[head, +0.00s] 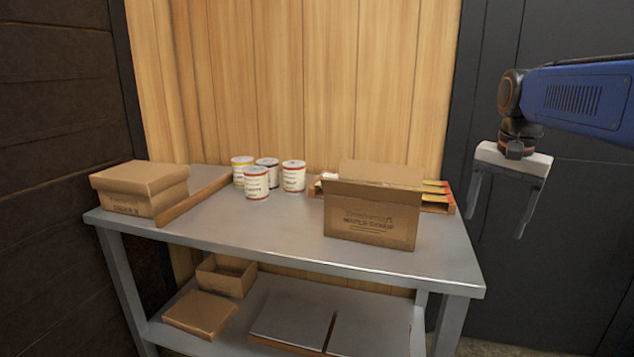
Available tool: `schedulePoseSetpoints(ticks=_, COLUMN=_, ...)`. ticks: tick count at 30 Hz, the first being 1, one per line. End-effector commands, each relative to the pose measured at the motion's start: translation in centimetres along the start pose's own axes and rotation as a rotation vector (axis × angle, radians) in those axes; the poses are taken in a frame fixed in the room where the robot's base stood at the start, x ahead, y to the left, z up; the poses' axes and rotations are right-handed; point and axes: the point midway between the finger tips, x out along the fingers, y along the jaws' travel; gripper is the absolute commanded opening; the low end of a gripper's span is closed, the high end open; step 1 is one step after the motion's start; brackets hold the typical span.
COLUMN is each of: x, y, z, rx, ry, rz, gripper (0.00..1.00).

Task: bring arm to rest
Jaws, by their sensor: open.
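My blue arm (580,98) reaches in from the right edge of the head view. My gripper (498,205) hangs from its end with the two fingers pointing down. The fingers are spread apart with nothing between them. It is in the air to the right of the metal table (300,243), in front of a dark wall panel, and touches nothing that I can see.
On the table stand a closed carton (140,190) at left, several cans (256,184) at the back, and an upright carton (370,218) before a tray (436,198) at right. The lower shelf (290,315) holds an open box (226,275) and flat cardboard (200,314).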

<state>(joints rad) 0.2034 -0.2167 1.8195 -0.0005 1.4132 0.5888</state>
Motion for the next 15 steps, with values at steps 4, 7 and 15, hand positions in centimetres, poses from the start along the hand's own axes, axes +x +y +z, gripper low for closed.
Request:
schedulePoseSetpoints(ticks=4, x=1.5, y=1.3, z=4.6, rx=-0.131, ry=0.04, rz=-0.03, gripper=0.73)
schedulePoseSetpoints(ticks=7, x=2.9, y=2.3, z=7.4, rx=-0.219, ry=0.066, rz=-0.048, gripper=0.73)
schedulePoseSetpoints(ticks=15, x=7.3, y=5.3, z=14.5, rx=-0.456, ry=0.144, rz=-0.091, gripper=0.73)
